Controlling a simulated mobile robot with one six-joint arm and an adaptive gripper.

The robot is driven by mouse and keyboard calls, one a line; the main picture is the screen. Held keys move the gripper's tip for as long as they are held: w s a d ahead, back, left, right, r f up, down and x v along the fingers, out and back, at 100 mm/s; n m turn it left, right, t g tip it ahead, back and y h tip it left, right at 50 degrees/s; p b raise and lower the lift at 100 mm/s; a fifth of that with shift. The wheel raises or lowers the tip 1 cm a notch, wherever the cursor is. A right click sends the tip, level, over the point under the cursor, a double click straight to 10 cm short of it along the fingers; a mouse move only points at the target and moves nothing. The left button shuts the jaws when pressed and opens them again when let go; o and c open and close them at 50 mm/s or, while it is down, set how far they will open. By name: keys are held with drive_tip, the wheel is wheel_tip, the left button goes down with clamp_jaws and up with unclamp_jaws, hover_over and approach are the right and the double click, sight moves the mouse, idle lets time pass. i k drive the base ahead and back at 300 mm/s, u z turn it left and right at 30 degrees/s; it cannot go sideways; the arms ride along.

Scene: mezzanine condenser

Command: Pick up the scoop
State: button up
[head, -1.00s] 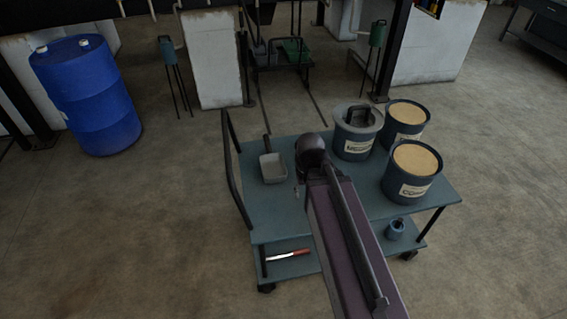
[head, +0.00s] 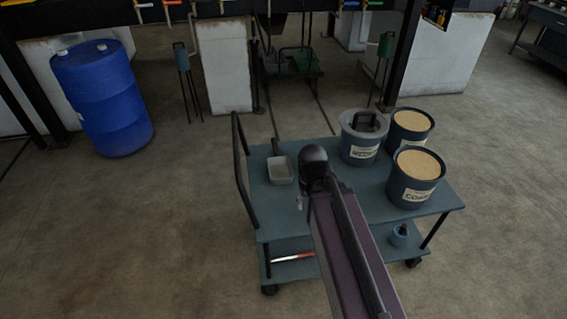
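The scoop (head: 281,170) is a light grey, open, box-shaped pan with a short dark handle pointing away from me. It lies on the upper deck of the blue-grey cart (head: 271,214), left of the tubs. My arm reaches up over the cart from the bottom of the head view, and its dark rounded joint is just right of the scoop in the picture. My gripper cannot be made out; the arm appears to hide it. Nothing visible is touching the scoop.
Two labelled tubs with tan contents (head: 417,164) (head: 411,121) and a grey-topped tub with a black handle (head: 363,134) stand right of the scoop. A red-handled tool (head: 295,257) lies on the lower shelf. A blue drum (head: 102,98) stands left on open floor.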

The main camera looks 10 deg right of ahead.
sight(281, 172)
drive_tip(key=u, duration=0.1)
drive_tip(key=i, duration=0.95)
drive_tip(key=z, duration=0.05)
